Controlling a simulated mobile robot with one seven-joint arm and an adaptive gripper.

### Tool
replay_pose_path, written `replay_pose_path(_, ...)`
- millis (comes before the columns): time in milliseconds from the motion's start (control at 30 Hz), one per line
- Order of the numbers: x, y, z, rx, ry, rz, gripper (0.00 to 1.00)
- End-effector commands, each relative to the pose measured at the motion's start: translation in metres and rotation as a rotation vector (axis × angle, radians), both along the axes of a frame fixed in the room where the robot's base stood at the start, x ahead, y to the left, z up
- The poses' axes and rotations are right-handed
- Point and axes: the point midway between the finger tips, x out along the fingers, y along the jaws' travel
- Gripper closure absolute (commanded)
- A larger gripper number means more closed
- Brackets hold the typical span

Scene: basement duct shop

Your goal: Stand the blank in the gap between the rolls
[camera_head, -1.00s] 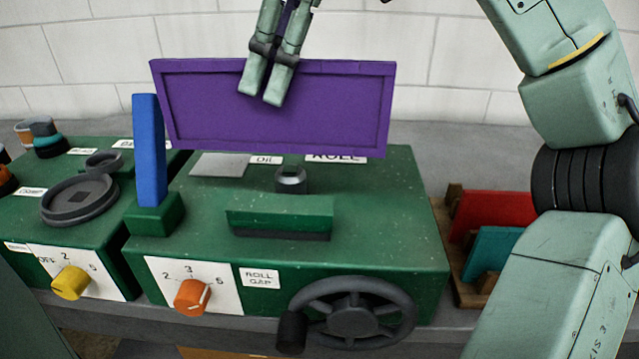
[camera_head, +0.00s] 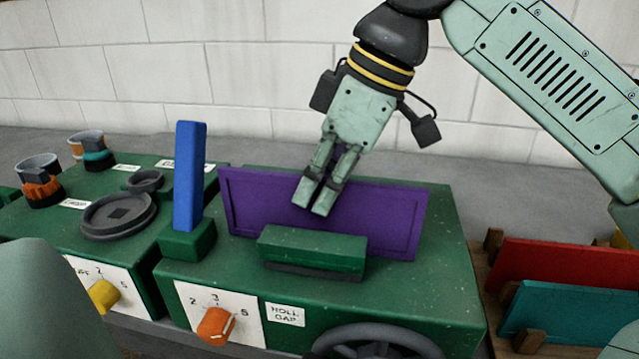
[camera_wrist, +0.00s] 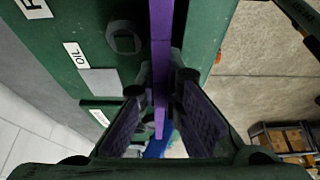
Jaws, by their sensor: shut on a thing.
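The blank is a purple panel with a raised border (camera_head: 392,215), upright and slightly tilted in the head view. My gripper (camera_head: 314,208) is shut on its upper edge near the middle. In the wrist view the blank (camera_wrist: 161,45) shows edge-on between the two jaws (camera_wrist: 160,88). The blank is low over the green machine (camera_head: 420,290), just behind a raised green bar with a dark strip below it (camera_head: 312,246). That bar hides the middle of its lower edge. The gap and the rolls are hidden, so I cannot tell whether the blank is in the gap.
A blue upright plate (camera_head: 188,178) stands in a green block left of the blank. An orange knob (camera_head: 215,325) and a dark handwheel (camera_head: 375,343) are on the front. Red (camera_head: 565,272) and teal (camera_head: 560,312) panels stand in a wooden rack at right.

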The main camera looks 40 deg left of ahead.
Motion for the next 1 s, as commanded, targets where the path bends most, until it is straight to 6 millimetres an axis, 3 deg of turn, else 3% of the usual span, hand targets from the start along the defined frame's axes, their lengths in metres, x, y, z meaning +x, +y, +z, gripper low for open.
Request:
replay_pose_path(267, 0.0002, 0.0001, -0.0029, 0.000, 0.000, 0.000, 1.00)
replay_pose_path(300, 0.0004, 0.0000, -0.0031, 0.000, -0.001, 0.000, 0.92)
replay_pose_path(600, 0.0003, -0.0001, -0.0028, -0.001, -0.001, -0.001, 0.73)
replay_pose_path(1000, 0.0012, -0.0013, 0.0059, 0.001, 0.001, 0.000, 0.73)
